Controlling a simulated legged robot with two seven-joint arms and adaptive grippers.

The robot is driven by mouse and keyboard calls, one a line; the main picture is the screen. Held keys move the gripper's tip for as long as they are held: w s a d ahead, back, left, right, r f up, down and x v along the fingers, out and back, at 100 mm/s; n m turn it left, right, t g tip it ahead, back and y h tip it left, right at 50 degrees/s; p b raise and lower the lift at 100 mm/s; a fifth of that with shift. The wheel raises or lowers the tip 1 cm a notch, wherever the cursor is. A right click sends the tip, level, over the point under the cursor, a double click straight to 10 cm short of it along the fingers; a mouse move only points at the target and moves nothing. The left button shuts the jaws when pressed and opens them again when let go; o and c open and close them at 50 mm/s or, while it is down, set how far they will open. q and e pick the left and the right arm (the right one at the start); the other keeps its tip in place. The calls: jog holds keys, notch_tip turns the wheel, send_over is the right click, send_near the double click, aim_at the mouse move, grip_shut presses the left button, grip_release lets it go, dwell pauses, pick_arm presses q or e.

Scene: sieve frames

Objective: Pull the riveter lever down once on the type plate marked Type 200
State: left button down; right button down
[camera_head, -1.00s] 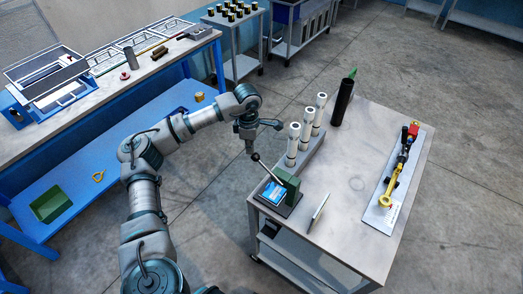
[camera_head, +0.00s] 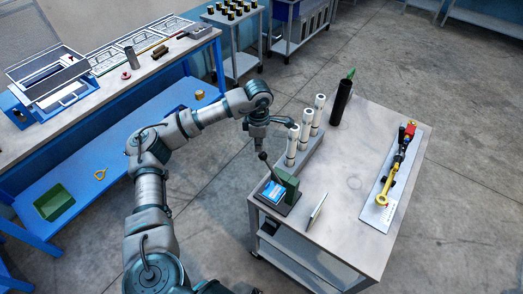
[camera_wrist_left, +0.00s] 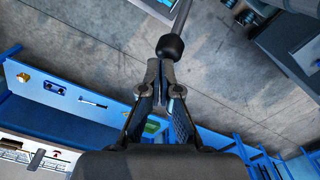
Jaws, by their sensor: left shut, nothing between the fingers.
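The riveter (camera_head: 286,184) is a green block on the near left corner of the grey table. Its lever, with a black knob (camera_head: 263,156), leans up to the left. A plate with a blue face (camera_head: 272,192) lies at its base; I cannot read its marking. My left gripper (camera_head: 259,147) is just above the knob. In the left wrist view, the fingertips (camera_wrist_left: 163,66) are shut and empty, right beside the black knob (camera_wrist_left: 170,47), and the lever rod (camera_wrist_left: 181,19) runs up from it. I cannot tell whether they touch. My right gripper is out of view.
Several white cylinders (camera_head: 292,146) stand in a row behind the riveter, close to my left wrist. A black tube (camera_head: 340,103) stands behind them. A small upright panel (camera_head: 317,209) is to the right. A yellow and black tool (camera_head: 391,172) lies on a plate farther right.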

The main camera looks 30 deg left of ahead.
pick_arm(q)
jog(key=shift+s+d+r+p, duration=0.1)
jog(key=shift+d+r+p, duration=0.25)
jog(key=shift+d+r, duration=0.45)
jog(key=shift+d, duration=0.2)
jog(key=shift+r+p, duration=0.95)
jog(key=shift+r, duration=0.55)
notch_tip(320, 180, up, 4)
jog(key=p, duration=0.2)
jog(key=shift+p, duration=0.3)
